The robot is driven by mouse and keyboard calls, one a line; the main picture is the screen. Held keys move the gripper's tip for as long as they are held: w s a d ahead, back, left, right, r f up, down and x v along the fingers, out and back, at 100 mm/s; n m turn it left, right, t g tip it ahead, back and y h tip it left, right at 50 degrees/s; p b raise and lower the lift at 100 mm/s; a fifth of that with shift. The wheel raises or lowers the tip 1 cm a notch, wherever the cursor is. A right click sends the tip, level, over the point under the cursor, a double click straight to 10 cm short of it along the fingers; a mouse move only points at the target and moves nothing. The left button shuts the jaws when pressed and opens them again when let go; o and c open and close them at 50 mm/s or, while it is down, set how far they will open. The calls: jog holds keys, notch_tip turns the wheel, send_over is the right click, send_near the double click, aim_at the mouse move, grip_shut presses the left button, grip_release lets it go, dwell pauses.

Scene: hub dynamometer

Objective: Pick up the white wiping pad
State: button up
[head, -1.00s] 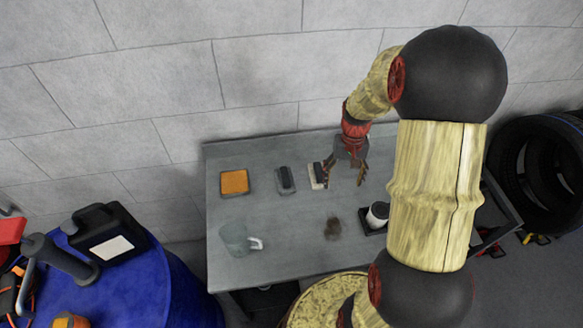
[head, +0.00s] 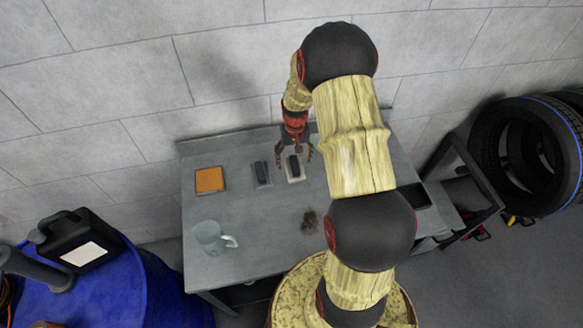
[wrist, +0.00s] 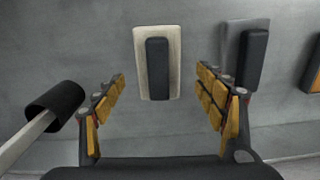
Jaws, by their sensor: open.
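The white wiping pad (head: 299,176) lies flat on the grey table, a pale rectangle with a dark block-shaped handle on top. In the wrist view the pad (wrist: 174,63) is at the upper middle, ahead of the fingertips and roughly centred between them. My gripper (head: 294,153) is open and empty above the pad, with its fingers on either side of the pad in the head view. In the wrist view my gripper (wrist: 160,82) shows both padded fingers spread wide, with a gap to the pad on each side. I cannot tell its exact height.
A grey pad with a dark handle (head: 262,173) lies just left of the white one. An orange sponge-like block (head: 210,179), a clear mug (head: 209,237) and a brown smudge (head: 310,219) are on the table (head: 262,258). A black-capped white object (wrist: 52,107) shows in the wrist view.

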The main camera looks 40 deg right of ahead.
aim_at(294, 163)
notch_tip(294, 163, down, 3)
jog(key=shift+f, duration=0.15)
jog(key=c, duration=0.3)
jog(key=c, duration=0.9)
